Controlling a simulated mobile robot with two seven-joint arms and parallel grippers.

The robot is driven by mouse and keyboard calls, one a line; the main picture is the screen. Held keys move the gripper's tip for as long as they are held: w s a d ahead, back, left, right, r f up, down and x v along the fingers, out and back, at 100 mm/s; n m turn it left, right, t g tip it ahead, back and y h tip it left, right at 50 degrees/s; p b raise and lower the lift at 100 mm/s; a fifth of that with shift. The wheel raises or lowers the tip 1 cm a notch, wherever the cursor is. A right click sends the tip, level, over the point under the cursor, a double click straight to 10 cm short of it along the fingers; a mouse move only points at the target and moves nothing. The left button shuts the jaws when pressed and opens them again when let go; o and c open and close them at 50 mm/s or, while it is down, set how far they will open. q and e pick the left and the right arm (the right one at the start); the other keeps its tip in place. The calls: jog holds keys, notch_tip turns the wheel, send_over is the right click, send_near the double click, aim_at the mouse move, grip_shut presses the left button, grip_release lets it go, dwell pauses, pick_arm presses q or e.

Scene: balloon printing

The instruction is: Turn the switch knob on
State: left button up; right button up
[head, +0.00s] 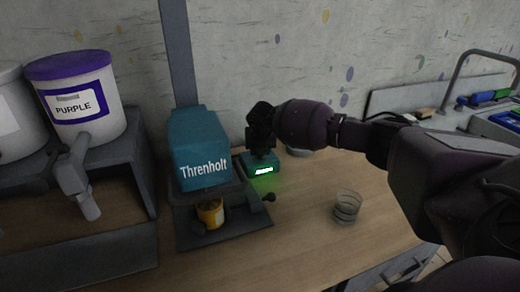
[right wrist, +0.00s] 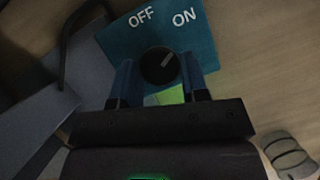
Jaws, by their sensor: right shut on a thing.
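The switch box is a small teal box (head: 248,163) beside the Threnholt machine, with a lit green display (head: 264,171). In the right wrist view its teal panel (right wrist: 205,40) carries the words OFF and ON. The round black switch knob (right wrist: 159,66) is below those words, and its light mark points up and right, toward ON. My right gripper (right wrist: 159,74) has a blue finger on each side of the knob and is shut on it. In the head view the right gripper (head: 261,140) is over the box and hides the knob. My left gripper is not in view.
The teal Threnholt machine (head: 199,145) stands left of the box, with a yellow cup (head: 210,212) under it. A clear glass (head: 347,207) stands on the wooden table (head: 300,225) to the right. A PURPLE paint bucket (head: 80,105) is on a stand at left.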

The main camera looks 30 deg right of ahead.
jog(key=o, duration=0.9)
jog(key=shift+o, duration=0.2)
jog(key=p+v, duration=0.1)
jog(key=v, duration=0.9)
jog(key=shift+r, duration=0.4)
jog(key=shift+s, duration=0.1)
jog(key=shift+a+f, duration=0.1)
